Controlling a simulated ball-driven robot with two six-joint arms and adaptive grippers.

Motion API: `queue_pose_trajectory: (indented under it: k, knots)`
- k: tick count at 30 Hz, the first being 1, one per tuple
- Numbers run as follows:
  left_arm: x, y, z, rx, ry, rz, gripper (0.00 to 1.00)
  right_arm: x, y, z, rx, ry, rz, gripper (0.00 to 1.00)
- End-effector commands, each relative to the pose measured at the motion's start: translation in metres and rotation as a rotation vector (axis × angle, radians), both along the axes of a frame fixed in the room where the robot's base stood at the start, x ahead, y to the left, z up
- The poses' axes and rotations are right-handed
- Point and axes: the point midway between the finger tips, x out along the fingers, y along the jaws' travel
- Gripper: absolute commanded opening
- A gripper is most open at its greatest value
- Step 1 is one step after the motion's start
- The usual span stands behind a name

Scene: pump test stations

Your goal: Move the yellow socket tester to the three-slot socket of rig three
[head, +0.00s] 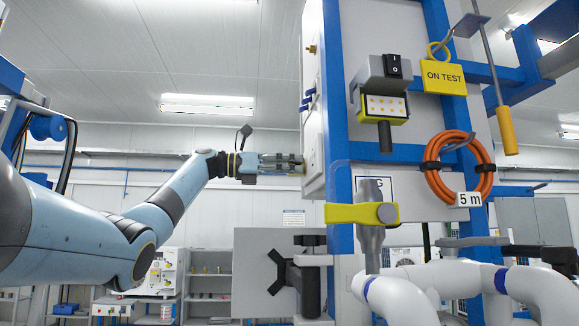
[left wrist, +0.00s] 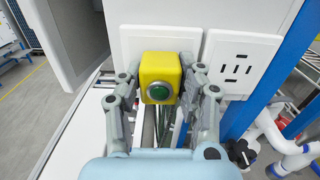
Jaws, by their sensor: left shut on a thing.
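The yellow socket tester (left wrist: 160,78) is a small block with a round green button on its front. In the left wrist view it sits between the two fingers of my left gripper (left wrist: 160,88), which is shut on it. A white socket plate (left wrist: 130,42) lies right behind the tester, and its middle is hidden. I cannot tell if the tester is plugged in. A second socket plate (left wrist: 236,62) with several dark slots is to its right. In the head view my left gripper (head: 300,164) reaches the side of the white panel (head: 313,130). My right gripper is not in view.
A blue frame post (head: 335,90) stands just right of the panel. White pipes (head: 400,298) are below. A grey panel edge (left wrist: 78,35) is close to the left of the tester.

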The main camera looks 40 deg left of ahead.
Motion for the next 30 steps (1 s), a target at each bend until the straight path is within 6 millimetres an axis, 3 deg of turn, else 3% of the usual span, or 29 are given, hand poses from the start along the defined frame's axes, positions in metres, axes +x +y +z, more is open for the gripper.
queue_pose_trajectory:
  k: [7,8,14,23,30]
  knots:
    - [0.004,-0.003,0.001,0.0,0.0,-0.001,0.0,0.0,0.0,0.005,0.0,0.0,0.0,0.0]
    - [0.004,-0.003,0.001,0.0,-0.001,0.0,0.38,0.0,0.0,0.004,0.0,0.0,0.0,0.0]
    - [0.004,-0.003,0.0,0.001,-0.001,0.0,0.63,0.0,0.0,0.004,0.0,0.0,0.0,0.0]
    - [0.002,-0.001,0.0,0.001,0.001,0.001,0.63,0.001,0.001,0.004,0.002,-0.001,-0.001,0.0]
    - [-0.025,0.022,-0.001,0.003,0.002,0.004,0.63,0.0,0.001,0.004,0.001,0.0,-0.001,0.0]
